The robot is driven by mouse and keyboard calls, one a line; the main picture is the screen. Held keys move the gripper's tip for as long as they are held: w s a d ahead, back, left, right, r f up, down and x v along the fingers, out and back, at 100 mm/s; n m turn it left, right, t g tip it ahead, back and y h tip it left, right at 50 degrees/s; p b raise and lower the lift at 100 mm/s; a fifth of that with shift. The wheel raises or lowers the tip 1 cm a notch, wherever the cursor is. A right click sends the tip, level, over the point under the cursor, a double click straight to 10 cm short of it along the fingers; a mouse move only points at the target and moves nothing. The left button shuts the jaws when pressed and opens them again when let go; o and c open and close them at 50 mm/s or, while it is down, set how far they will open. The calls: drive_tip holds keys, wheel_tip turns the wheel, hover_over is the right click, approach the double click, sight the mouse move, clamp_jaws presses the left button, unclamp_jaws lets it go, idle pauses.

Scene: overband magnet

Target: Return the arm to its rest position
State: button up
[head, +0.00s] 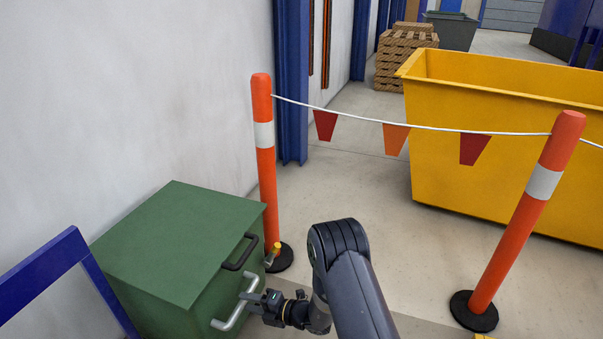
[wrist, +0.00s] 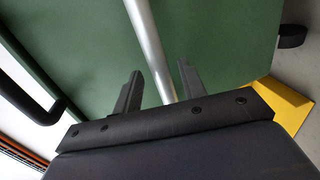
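My arm reaches down to the green cabinet (head: 170,235) at lower left in the head view. My gripper (head: 252,299) is beside the cabinet's grey bar handle (head: 233,310). In the wrist view my gripper (wrist: 160,76) has its two dark fingers apart. The grey bar (wrist: 148,40) runs through the gap between the fingers in the picture, with a gap visible on each side. I cannot tell how deep the bar sits between them. The green surface (wrist: 215,40) fills the background.
A black handle (head: 239,253) and a small yellow-tipped lever (head: 274,251) are near the gripper. Orange posts (head: 265,160) (head: 530,205) carry a flagged rope (head: 420,126) beyond my arm. A yellow skip (head: 500,130) stands behind. A blue frame (head: 45,272) is at left.

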sight(242, 302)
drive_tip(key=x, duration=0.3)
drive_tip(key=shift+f+b, duration=0.1)
drive_tip(key=shift+b, duration=0.3)
drive_tip(key=shift+d, duration=0.3)
drive_tip(key=shift+s+d+p, duration=0.3)
drive_tip(key=shift+d+p, duration=0.05)
drive_tip(key=shift+d, duration=0.25)
